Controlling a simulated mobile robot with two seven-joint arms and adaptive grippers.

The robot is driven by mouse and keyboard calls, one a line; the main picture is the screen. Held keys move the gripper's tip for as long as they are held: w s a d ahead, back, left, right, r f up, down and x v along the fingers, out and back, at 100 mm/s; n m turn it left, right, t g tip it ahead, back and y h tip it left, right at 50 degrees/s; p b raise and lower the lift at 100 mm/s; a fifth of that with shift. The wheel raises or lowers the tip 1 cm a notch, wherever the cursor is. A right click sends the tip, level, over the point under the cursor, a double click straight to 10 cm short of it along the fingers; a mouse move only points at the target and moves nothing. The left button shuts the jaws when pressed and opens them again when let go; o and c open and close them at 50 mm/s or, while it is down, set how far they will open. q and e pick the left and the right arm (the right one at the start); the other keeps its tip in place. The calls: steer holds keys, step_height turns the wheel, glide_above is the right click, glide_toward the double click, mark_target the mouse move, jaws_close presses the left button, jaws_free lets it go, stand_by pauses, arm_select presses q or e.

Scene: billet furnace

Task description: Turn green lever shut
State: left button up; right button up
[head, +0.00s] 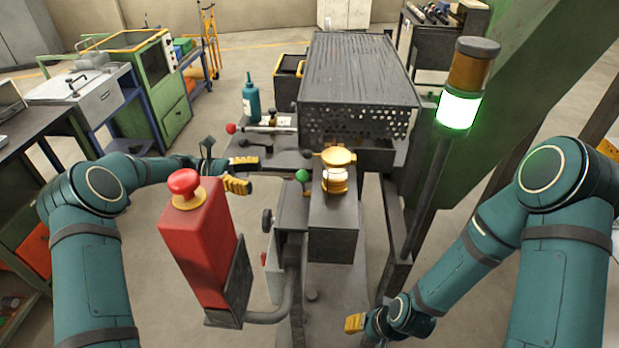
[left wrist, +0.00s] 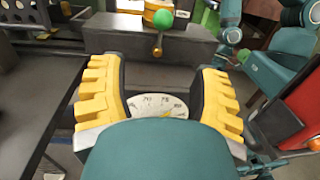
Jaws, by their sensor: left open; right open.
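The green lever (head: 302,175) has a round green knob and stands at the front of the dark machine, left of the amber lamp. In the left wrist view its green knob (left wrist: 163,19) sits on a short brass-coloured stem, beyond the fingertips. My left gripper (head: 246,173) is open and empty, left of the knob and apart from it. Its two yellow-padded fingers (left wrist: 162,78) frame the lever's front area in the wrist view. My right gripper (head: 356,322) is low at the right, far from the lever, partly hidden by its own wrist.
A red post with a mushroom button (head: 200,240) stands close in front of my left arm. A red-knobbed lever (head: 231,128) is behind my left gripper. A white dial (left wrist: 158,105) shows between the fingers.

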mark_target(303, 182)
arm_select(q)
steer(key=d, duration=0.4)
steer(key=s+d, duration=0.1)
steer(key=d, duration=0.8)
steer(key=shift+s+p, duration=0.2)
steer(key=shift+p, duration=0.15)
jaws_close()
